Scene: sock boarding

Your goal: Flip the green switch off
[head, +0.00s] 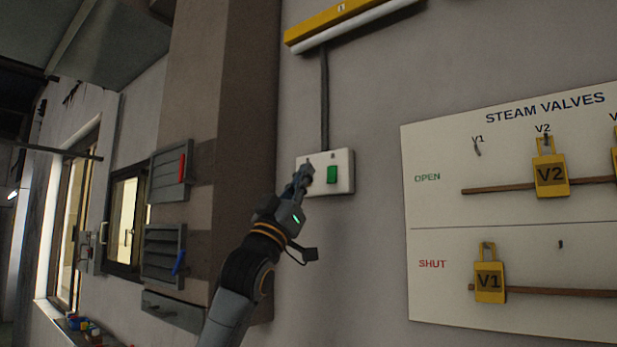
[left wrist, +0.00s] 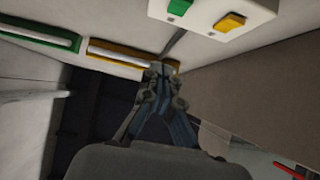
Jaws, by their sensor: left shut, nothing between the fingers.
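A white switch box (head: 345,184) is on the grey wall, with a green switch (head: 331,174) on its right half. My left gripper (head: 306,168) is shut and empty, with its fingertips in front of the box's left part, beside the green switch. Whether they touch the box, I cannot tell. In the left wrist view the white box (left wrist: 205,20) is at the top, with the green switch (left wrist: 179,7) cut by the edge and a yellow-orange switch (left wrist: 230,23) to its right. The shut fingertips (left wrist: 160,70) show below the box there. My right gripper is not in view.
A dark cable (head: 324,100) runs up from the box to a yellow lamp fitting (head: 340,22). A steam valves board (head: 440,240) with yellow tags hangs to the right. Grey louvred panels (head: 160,245) are on the left. The wall below the box is bare.

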